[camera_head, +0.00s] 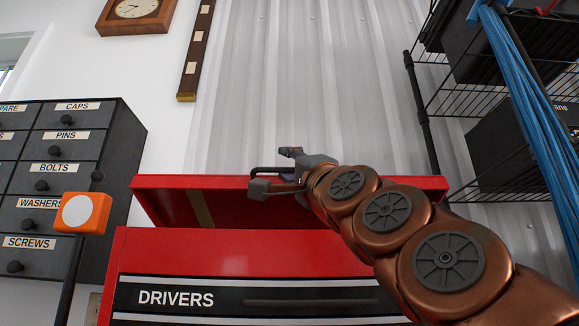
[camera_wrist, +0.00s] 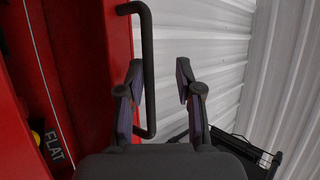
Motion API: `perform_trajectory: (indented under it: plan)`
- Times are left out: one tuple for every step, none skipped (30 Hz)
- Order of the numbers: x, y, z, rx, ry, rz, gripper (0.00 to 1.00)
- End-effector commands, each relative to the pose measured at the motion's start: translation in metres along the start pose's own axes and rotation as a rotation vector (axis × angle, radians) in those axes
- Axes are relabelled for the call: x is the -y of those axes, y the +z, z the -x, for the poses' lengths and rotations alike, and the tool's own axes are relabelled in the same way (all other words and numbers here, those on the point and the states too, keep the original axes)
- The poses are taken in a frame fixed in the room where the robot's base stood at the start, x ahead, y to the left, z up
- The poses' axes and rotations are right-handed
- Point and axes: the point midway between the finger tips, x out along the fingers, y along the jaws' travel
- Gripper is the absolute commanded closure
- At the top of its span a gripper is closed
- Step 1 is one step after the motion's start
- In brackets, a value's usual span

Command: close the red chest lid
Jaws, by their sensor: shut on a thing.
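The red chest (camera_head: 240,246) stands in the lower middle of the head view, with a drawer labelled DRIVERS on its front. Its red lid (camera_head: 165,203) is open, raised and tilted above the chest body. A black bar handle (camera_wrist: 149,65) is on the lid's edge and also shows in the head view. My gripper (camera_head: 276,170) is at this handle, near the middle of the lid's edge. In the wrist view my gripper (camera_wrist: 158,90) has the handle bar between its fingers, shut on it. My arm hides the right part of the lid.
A dark drawer cabinet (camera_head: 120,150) stands at the left, with an orange-headed post (camera_head: 82,213) in front of it. A wire shelf (camera_head: 465,110) with black bins and blue cables (camera_head: 530,100) is at the right. A corrugated wall (camera_head: 300,80) is behind the chest.

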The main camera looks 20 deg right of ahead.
Motion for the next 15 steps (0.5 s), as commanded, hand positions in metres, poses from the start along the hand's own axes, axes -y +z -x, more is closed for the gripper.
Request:
perform_trajectory:
  plan:
    - [0.005, -0.001, 0.006, -0.004, -0.012, 0.000, 0.79]
    - [0.005, -0.001, 0.008, -0.005, -0.013, 0.000, 0.79]
    - [0.004, -0.002, 0.010, -0.005, -0.013, -0.001, 0.79]
    - [0.004, -0.002, 0.012, -0.005, -0.013, -0.001, 0.79]
    - [0.004, -0.002, 0.014, -0.006, -0.014, -0.001, 0.79]
    - [0.003, -0.002, 0.016, -0.006, -0.014, -0.001, 0.79]
    - [0.002, -0.002, 0.018, -0.006, -0.014, -0.001, 0.79]
    - [0.002, -0.002, 0.019, -0.006, -0.014, -0.001, 0.79]
    - [0.001, -0.003, 0.021, -0.007, -0.014, -0.001, 0.79]
    - [0.001, -0.003, 0.023, -0.007, -0.014, -0.001, 0.79]
    - [0.000, -0.003, 0.025, -0.007, -0.014, -0.001, 0.79]
    - [-0.001, -0.003, 0.027, -0.007, -0.014, -0.001, 0.79]
    - [-0.002, -0.003, 0.028, -0.007, -0.013, -0.001, 0.79]
    - [-0.003, -0.003, 0.029, -0.007, -0.013, -0.001, 0.79]
    - [-0.004, -0.003, 0.031, -0.007, -0.012, -0.001, 0.79]
